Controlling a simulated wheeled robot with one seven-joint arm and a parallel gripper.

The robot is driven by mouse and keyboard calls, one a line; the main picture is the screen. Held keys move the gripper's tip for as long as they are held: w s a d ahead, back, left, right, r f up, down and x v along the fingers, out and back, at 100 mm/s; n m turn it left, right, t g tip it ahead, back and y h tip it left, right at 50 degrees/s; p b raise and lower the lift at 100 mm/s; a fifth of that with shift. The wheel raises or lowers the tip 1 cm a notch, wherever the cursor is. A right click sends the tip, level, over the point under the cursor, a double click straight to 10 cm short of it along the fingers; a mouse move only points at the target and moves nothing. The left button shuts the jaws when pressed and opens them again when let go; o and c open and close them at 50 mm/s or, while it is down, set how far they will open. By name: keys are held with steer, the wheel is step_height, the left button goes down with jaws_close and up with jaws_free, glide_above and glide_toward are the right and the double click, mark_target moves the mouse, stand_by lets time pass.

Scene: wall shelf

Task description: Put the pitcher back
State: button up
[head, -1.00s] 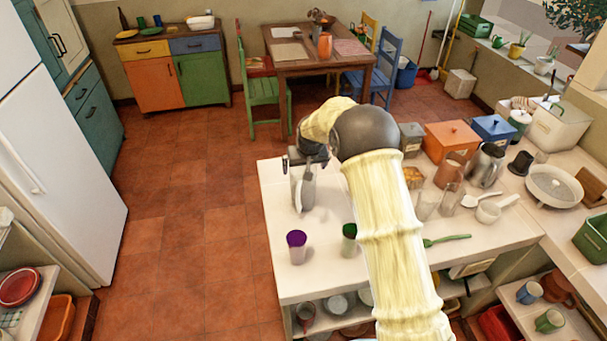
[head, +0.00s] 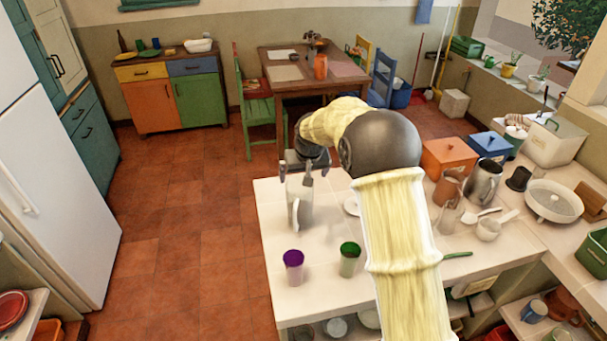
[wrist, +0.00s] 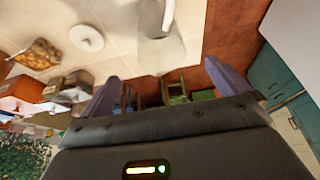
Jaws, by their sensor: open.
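A clear, greyish pitcher (head: 301,207) with a white handle stands on the near-left part of the white counter (head: 268,227). My gripper (head: 297,173) is directly above it, pointing down, with its jaws apart. In the wrist view the pitcher (wrist: 160,50) shows beyond the gap between my two purple-grey fingers (wrist: 165,88), its white handle toward the top of the picture. I cannot tell whether the fingertips reach past its rim. An orange pitcher-like vessel (head: 320,66) stands on the far dining table, and a metal pitcher (head: 483,183) on the counter's right side.
A purple cup (head: 293,266) and a green cup (head: 349,259) stand in front of the clear pitcher. Canisters, including an orange box (head: 449,157) and a blue box (head: 489,146), fill the counter's right side. A white round lid or plate (wrist: 86,37) lies near the pitcher.

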steer(key=s+d+m, duration=0.1)
steer(key=s+d, duration=0.5)
steer(key=s, duration=0.5)
steer(key=s+d+m+g+h, duration=0.1)
steer(key=s+d, duration=0.5)
steer(key=s, duration=0.4)
steer(key=s+d+m, duration=0.1)
steer(key=s+d, duration=0.6)
steer(key=s, duration=0.4)
steer(key=shift+s+r+g, duration=0.3)
steer(key=shift+r, duration=0.05)
